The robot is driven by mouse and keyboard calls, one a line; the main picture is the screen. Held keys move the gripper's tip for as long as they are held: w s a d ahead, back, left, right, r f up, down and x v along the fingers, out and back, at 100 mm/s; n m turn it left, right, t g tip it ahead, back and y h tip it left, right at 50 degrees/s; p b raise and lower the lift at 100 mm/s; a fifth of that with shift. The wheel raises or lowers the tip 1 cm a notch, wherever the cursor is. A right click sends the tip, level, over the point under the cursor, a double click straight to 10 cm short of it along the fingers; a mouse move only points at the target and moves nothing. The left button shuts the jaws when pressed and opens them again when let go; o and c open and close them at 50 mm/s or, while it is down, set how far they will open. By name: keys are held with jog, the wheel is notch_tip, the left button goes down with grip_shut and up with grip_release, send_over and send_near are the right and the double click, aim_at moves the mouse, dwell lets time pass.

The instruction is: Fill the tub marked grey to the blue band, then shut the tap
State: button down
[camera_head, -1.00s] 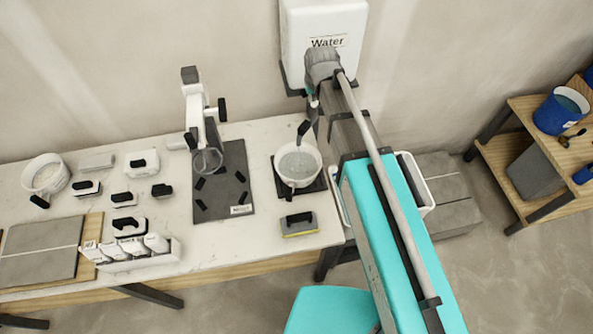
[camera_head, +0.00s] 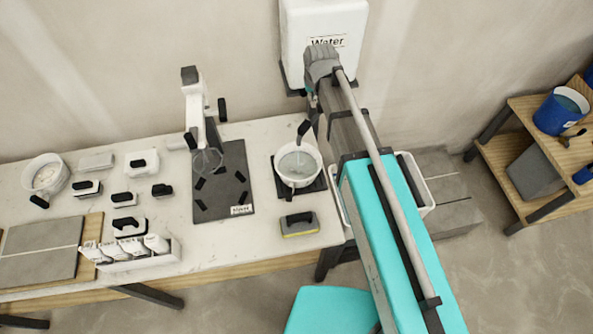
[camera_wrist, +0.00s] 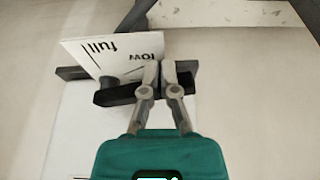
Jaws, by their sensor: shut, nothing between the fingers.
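A white tub (camera_head: 286,177) stands under the black tap spout (camera_head: 304,129) at the right end of the bench. It holds pale, cloudy water; no marking or blue band can be made out on it. The white tank marked "Water" (camera_head: 330,22) is on the wall above. In the wrist view, my gripper (camera_wrist: 163,70) is shut and empty, with its fingertips at a black lever (camera_wrist: 115,96); I cannot tell whether they touch. A white plate (camera_wrist: 105,58) with "full" and "low" lies behind it. My arm hides part of the tap in the head view.
A stand with a dark base (camera_head: 218,203) is left of the tub. A black-topped block (camera_head: 300,224) lies in front of the tub. Another white tub (camera_head: 46,181) and several small blocks are at left. A blue bucket (camera_head: 553,117) stands on the right shelf.

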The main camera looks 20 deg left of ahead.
jog(key=shift+w+a, duration=0.35)
jog(key=shift+w, duration=0.25)
jog(key=shift+w+a, duration=0.35)
jog(key=shift+w, duration=0.2)
jog(key=a+p+v, duration=0.1)
jog(key=p+v, duration=0.6)
jog(key=shift+w+d+r, duration=0.2)
jog(key=shift+w+d, duration=0.1)
dwell(0.4)
jog(key=shift+d+f, duration=0.1)
jog(key=s+d+f+m+g+b, duration=0.1)
jog(key=s+d+f+b, duration=0.3)
jog(key=d, duration=0.8)
jog(key=s+d+f+m+g+h+b, duration=0.1)
jog(key=s+d+f+m+b, duration=0.2)
jog(key=d, duration=1)
jog(key=s+d+f+m+b, duration=0.2)
jog(key=s+d+f+b, duration=0.4)
jog(key=d, duration=0.7)
jog(key=shift+f+g+h+b, duration=0.35)
jog(key=shift+f+g+h, duration=0.05)
jog(key=shift+f, duration=0.3)
